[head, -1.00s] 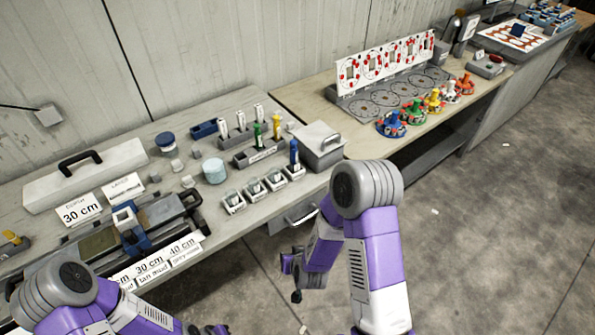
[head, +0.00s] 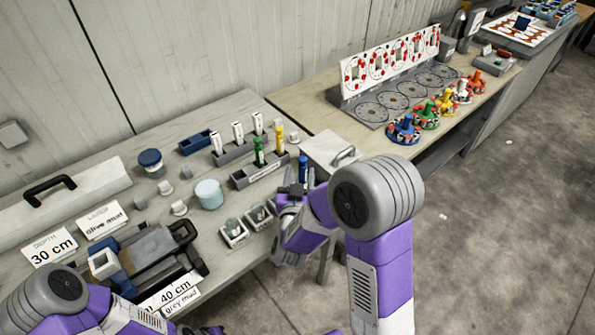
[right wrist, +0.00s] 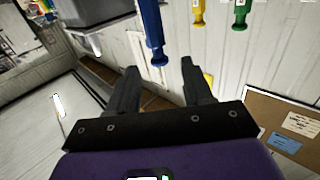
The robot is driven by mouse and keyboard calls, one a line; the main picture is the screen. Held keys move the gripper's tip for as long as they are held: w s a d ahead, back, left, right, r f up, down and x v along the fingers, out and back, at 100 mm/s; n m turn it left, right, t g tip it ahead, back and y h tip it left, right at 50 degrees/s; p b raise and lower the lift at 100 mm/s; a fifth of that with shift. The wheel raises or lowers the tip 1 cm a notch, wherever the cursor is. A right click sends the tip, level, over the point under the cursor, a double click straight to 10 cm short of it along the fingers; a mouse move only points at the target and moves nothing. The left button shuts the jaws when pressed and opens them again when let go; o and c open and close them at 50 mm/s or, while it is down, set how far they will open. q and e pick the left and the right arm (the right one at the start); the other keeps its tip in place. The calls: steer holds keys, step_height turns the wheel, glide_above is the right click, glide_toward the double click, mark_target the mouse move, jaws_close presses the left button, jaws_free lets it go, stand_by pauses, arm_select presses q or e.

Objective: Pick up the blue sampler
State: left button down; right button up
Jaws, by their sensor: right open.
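The blue sampler (head: 303,168) stands upright near the right end of the sampler rack (head: 241,180). Its lower part is hidden behind my right gripper and arm in the head view. My right gripper (head: 291,190) is open and empty, close beside the sampler on its near left side. In the right wrist view the blue sampler (right wrist: 152,28) hangs in from the top edge, its end just beyond the gap between the open fingers of my right gripper (right wrist: 160,82). I see no clear contact. My left arm shows at the bottom left, but its gripper is out of view.
A green sampler (head: 258,152) and a yellow sampler (head: 279,139) stand close by. A pale round tub (head: 208,194) stands further left.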

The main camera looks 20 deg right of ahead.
mark_target(302, 163)
steer(key=shift+x, duration=0.8)
steer(key=x, duration=0.4)
steer(key=shift+w+d, duration=0.1)
steer(key=shift+d, duration=0.1)
steer(key=shift+c, duration=0.3)
jaws_close()
